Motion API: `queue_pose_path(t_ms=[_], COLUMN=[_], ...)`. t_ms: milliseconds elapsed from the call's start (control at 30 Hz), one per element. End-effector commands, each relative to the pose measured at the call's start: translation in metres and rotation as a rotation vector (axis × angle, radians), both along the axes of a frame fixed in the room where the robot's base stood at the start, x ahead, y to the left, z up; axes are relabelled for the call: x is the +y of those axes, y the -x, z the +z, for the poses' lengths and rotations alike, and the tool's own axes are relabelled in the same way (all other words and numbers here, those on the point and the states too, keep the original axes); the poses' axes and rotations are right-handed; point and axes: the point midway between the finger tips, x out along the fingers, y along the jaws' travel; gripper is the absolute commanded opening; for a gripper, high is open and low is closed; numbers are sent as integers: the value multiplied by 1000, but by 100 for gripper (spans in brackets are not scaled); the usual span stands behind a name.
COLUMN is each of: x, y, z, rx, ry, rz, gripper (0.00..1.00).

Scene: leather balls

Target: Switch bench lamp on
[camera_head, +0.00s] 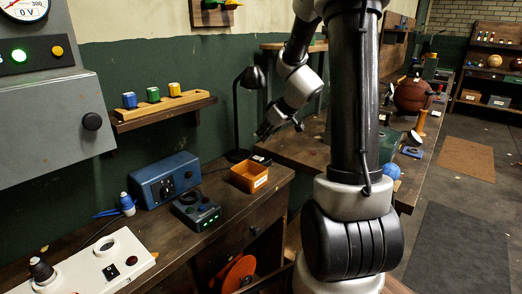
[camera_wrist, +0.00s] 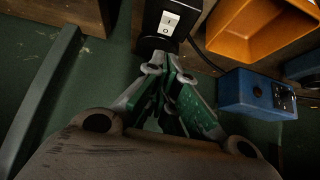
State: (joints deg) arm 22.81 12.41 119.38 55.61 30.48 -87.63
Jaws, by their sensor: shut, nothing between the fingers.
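The bench lamp (camera_head: 236,112) is black, with a thin upright stem, a bent-over shade and a base at the back of the bench. No glow shows from its shade. In the wrist view a black block, seemingly the lamp base (camera_wrist: 150,28), carries a white rocker switch (camera_wrist: 169,22) with dark marks. My gripper (camera_wrist: 162,65) is shut and empty, its tips just below the switch in that picture. Whether they touch the block cannot be told. In the head view my gripper (camera_head: 264,131) is just right of the lamp stem.
An orange open bin (camera_head: 249,177) stands close to the lamp base, also large in the wrist view (camera_wrist: 258,30). A blue socket box (camera_head: 166,180) and a dark device with green lights (camera_head: 196,212) stand left of it. A wall shelf (camera_head: 162,112) holds three coloured pieces.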

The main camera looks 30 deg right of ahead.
Motion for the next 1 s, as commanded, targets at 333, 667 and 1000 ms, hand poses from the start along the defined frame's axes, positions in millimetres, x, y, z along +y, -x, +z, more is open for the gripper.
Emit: queue_pose_path(t_ms=[333,667,1000], x=[6,5,3], y=[-18,-16,-8], z=[-55,-68,-80], rx=[3,0,2], ry=[-2,1,-1], rz=[-3,-1,-4], gripper=[0,0,0])
